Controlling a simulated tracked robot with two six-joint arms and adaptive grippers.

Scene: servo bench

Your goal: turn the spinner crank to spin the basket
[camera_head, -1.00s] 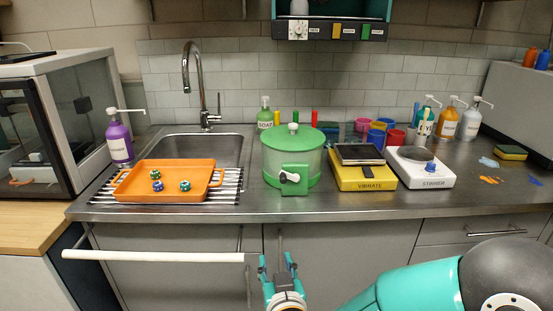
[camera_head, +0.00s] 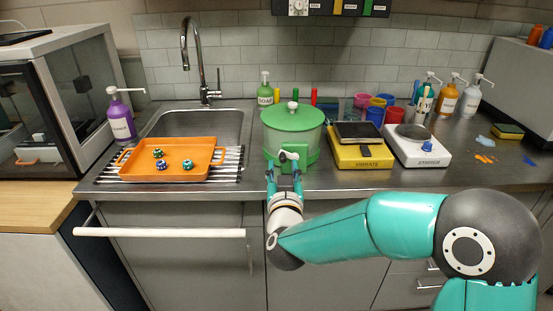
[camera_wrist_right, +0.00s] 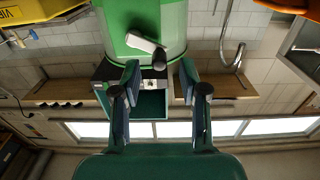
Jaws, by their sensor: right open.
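The green spinner (camera_head: 291,130) with its domed lid stands on the counter right of the sink. Its crank, a white arm with a dark knob (camera_head: 289,156), is on the front of the spinner. In the right wrist view the white crank arm (camera_wrist_right: 142,43) and its dark knob (camera_wrist_right: 159,58) show against the green housing. My right gripper (camera_head: 285,170) is just in front of the crank, its fingers open on either side. In the wrist view the open fingertips (camera_wrist_right: 160,68) flank the knob without visible contact. The basket is hidden inside the spinner. My left gripper is not in view.
A yellow vibrate unit (camera_head: 361,158) and a white stirrer (camera_head: 417,150) stand close to the spinner's right. A soap bottle (camera_head: 265,91) is behind it.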

